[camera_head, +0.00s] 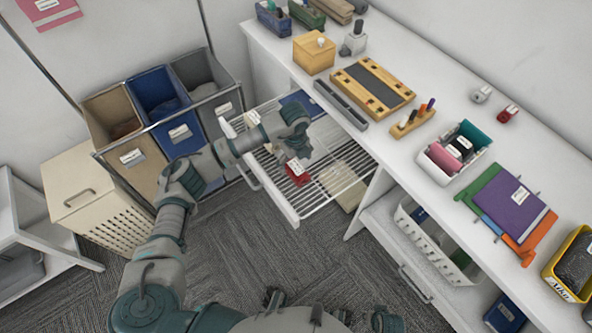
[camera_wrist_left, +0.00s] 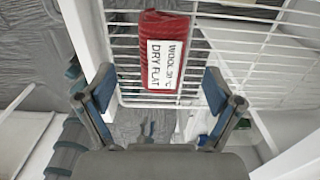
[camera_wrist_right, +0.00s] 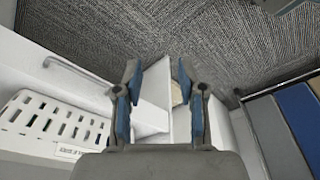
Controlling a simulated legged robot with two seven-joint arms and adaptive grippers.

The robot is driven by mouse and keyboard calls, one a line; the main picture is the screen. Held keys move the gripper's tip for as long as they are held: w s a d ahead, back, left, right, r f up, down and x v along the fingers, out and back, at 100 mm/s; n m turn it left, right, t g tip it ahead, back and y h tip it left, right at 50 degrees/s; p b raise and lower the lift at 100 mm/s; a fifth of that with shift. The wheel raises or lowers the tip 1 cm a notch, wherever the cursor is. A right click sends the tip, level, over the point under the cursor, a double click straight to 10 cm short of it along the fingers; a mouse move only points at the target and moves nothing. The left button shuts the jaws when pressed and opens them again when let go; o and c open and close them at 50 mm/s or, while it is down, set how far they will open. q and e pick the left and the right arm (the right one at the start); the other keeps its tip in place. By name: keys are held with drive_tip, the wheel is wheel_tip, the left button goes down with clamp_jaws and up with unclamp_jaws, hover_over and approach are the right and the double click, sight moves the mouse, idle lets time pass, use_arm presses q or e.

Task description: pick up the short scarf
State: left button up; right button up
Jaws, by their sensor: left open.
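A red ribbed folded knit (camera_head: 297,171), which looks like the short scarf, lies on the white wire rack (camera_head: 290,216) of a pulled-out drawer. In the left wrist view the red scarf (camera_wrist_left: 166,24) carries a white label reading "WOOL 30°C DRY FLAT". My left gripper (camera_head: 293,153) is over the rack, just above the scarf and partly covering it in the head view. Its two fingers (camera_wrist_left: 158,88) are open and apart, with the scarf's labelled end ahead between them. My right gripper (camera_wrist_right: 158,78) is open and empty, away from the rack.
A blue folded cloth (camera_head: 300,102) and a beige one (camera_head: 345,183) also lie at the rack. Fabric bins (camera_head: 160,95) stand left of it. The white counter (camera_head: 420,120) holds several boxes and tools. A white perforated basket (camera_head: 436,243) sits on the lower shelf.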

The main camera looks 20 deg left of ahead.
sight(295, 166)
use_arm(q)
drive_tip(key=shift+s+d+f, duration=0.15)
drive_tip(key=shift+d+f, duration=0.3)
drive_tip(key=shift+f, duration=0.05)
drive_tip(key=f, duration=0.3)
drive_tip(key=f+b, duration=0.1)
drive_tip(key=f, duration=0.1)
drive_tip(key=shift+w+a, duration=0.25)
drive_tip(key=shift+a, duration=0.3)
drive_tip(key=shift+r, duration=0.1)
use_arm(e)
drive_tip(key=r, duration=0.3)
drive_tip(key=shift+s+a, duration=0.15)
drive_tip(key=shift+a, duration=0.05)
